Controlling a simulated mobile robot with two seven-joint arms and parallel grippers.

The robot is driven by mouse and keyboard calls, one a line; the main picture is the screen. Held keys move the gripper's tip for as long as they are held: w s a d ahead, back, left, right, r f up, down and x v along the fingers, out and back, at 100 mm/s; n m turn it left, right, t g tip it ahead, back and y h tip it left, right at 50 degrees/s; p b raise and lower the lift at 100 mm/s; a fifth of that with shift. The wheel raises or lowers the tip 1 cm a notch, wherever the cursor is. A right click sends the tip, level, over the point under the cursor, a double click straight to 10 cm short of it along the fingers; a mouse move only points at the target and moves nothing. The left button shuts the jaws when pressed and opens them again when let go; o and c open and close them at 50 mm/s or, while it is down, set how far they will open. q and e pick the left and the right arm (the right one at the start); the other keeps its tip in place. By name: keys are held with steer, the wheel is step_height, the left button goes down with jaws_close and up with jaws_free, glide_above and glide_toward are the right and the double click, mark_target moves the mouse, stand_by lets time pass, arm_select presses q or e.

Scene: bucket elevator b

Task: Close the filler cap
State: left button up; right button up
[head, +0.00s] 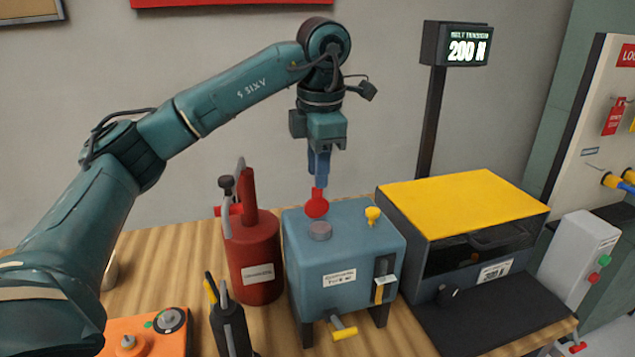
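The blue tank (345,270) stands on the wooden bench, with a low round grey fitting (320,230) on its top. A flat round red piece (316,206) with a narrow neck appears just above and behind this fitting; it looks like the filler cap, raised off the fitting. My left gripper (319,182) points straight down over the tank, its blue fingers ending at the red neck. Its fingers look close together; whether they grip the neck or only stand in front of it cannot be told. My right gripper is not in view.
A red oil can (254,262) stands close left of the tank. A yellow knob (373,215) sticks up from the tank's top right. A yellow-lidded machine (465,202) stands to the right. An orange control box (150,335) and a dark tool (231,328) are at the front left.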

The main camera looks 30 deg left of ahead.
mark_target(317, 203)
arm_select(q)
steer(key=shift+w+a+f, duration=0.1)
steer(key=shift+a+f, duration=0.1)
steer(key=shift+f, duration=1.55)
steer(key=shift+c, duration=0.6)
jaws_close()
